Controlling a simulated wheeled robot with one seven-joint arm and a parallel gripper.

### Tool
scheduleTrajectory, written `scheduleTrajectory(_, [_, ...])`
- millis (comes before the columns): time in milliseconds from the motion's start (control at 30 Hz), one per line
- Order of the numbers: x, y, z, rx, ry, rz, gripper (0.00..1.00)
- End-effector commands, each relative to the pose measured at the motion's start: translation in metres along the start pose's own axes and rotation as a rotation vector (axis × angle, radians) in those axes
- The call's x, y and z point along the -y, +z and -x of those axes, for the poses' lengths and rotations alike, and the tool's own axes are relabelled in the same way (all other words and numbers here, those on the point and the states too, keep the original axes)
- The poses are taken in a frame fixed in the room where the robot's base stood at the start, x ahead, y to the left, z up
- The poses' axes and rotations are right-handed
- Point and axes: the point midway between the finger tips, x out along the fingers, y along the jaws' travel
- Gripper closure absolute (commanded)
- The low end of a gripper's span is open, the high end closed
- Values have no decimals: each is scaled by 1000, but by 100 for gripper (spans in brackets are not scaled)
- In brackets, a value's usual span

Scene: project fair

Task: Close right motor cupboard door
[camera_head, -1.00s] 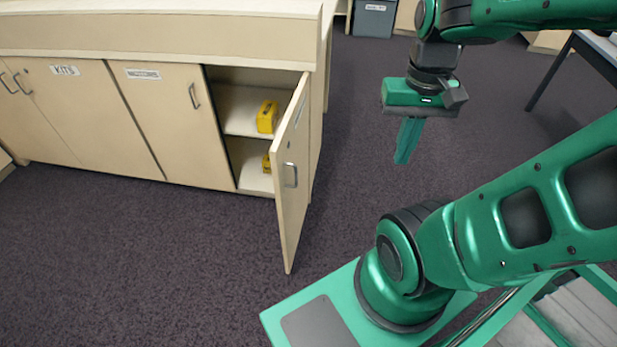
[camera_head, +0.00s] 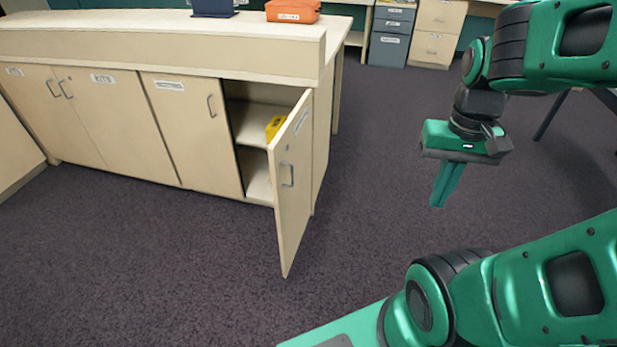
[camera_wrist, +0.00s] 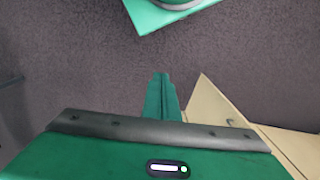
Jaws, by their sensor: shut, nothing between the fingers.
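The right cupboard door (camera_head: 293,185) stands wide open, swung out toward me from the right end of the beige cupboard (camera_head: 201,125). It has a metal handle (camera_head: 287,174) and a small label. A yellow object (camera_head: 275,127) sits on the shelf inside, partly hidden by the door. My gripper (camera_head: 437,206) is shut and empty, pointing down, to the right of the door and apart from it. In the wrist view my gripper fingers (camera_wrist: 162,76) are together, with a beige panel (camera_wrist: 222,112) just to their right, probably the door.
The neighbouring door (camera_head: 190,130) is closed. An orange case (camera_head: 293,11) and a dark blue object (camera_head: 212,8) are on the countertop. Grey drawers (camera_head: 391,37) stand at the back. The dark carpet (camera_head: 170,260) before the cupboard is clear.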

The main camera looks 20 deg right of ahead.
Motion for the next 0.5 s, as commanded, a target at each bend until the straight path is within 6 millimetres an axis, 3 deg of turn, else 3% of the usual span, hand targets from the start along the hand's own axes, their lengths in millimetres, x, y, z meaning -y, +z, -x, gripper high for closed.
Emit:
scheduleTrajectory(333, [-4, 7, 3, -15, -8, 7, 100])
scheduleTrajectory(500, [9, -25, -9, -56, -18, 56, 100])
